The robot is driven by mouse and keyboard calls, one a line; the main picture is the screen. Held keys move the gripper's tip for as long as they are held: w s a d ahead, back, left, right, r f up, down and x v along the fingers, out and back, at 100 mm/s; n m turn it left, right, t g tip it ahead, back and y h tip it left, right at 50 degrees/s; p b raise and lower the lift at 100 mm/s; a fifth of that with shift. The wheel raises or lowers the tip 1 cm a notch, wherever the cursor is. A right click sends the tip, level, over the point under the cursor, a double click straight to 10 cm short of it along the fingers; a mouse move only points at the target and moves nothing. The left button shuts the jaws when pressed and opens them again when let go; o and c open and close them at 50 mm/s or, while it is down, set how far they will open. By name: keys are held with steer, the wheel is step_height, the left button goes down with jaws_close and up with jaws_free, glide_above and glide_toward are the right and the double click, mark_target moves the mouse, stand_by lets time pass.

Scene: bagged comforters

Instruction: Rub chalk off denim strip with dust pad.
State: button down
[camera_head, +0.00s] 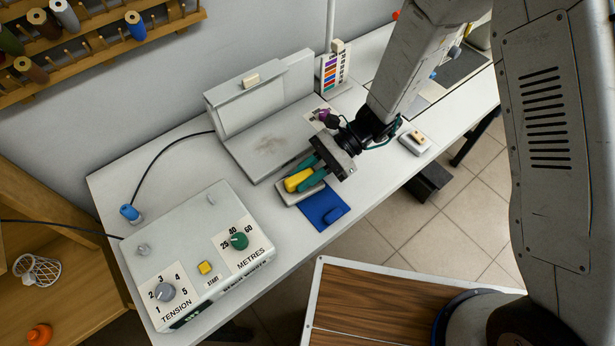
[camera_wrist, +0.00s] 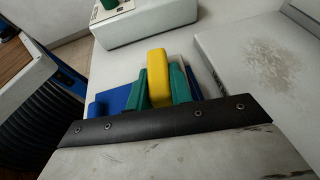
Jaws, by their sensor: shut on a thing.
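A yellow block (camera_head: 298,181), which looks like the dust pad, is held between the green fingers of my gripper (camera_head: 304,174). In the wrist view the yellow block (camera_wrist: 158,78) stands up between the two fingers (camera_wrist: 158,92). A blue cloth piece (camera_head: 318,212), likely the denim strip, lies on the table just right of and below the gripper. A blue edge (camera_wrist: 112,101) shows left of the fingers in the wrist view. I cannot make out chalk on the blue piece. A small pale base (camera_head: 286,197) lies under or beside the yellow block; contact is unclear.
A grey open-lidded unit (camera_head: 243,152) with a smudge on its flat plate stands behind the gripper. A control box (camera_head: 200,250) with dials stands at the left front. A small pale block (camera_head: 415,143) lies to the right. The table's front edge is close to the blue piece.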

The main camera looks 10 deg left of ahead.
mark_target(318, 200)
steer(key=shift+w+a, duration=0.55)
steer(key=shift+a, duration=0.15)
steer(key=shift+s+d, duration=1.5)
steer(key=shift+d, duration=0.25)
steer(key=shift+s+d+f, duration=0.1)
steer(key=shift+s+d, duration=0.6)
steer(key=shift+d, duration=0.15)
steer(key=shift+w+a, duration=1.15)
steer(key=shift+a, duration=0.15)
steer(key=shift+w+a, duration=1.1)
steer(key=shift+a, duration=0.2)
steer(key=shift+r, duration=3.2)
steer(key=shift+r, duration=0.1)
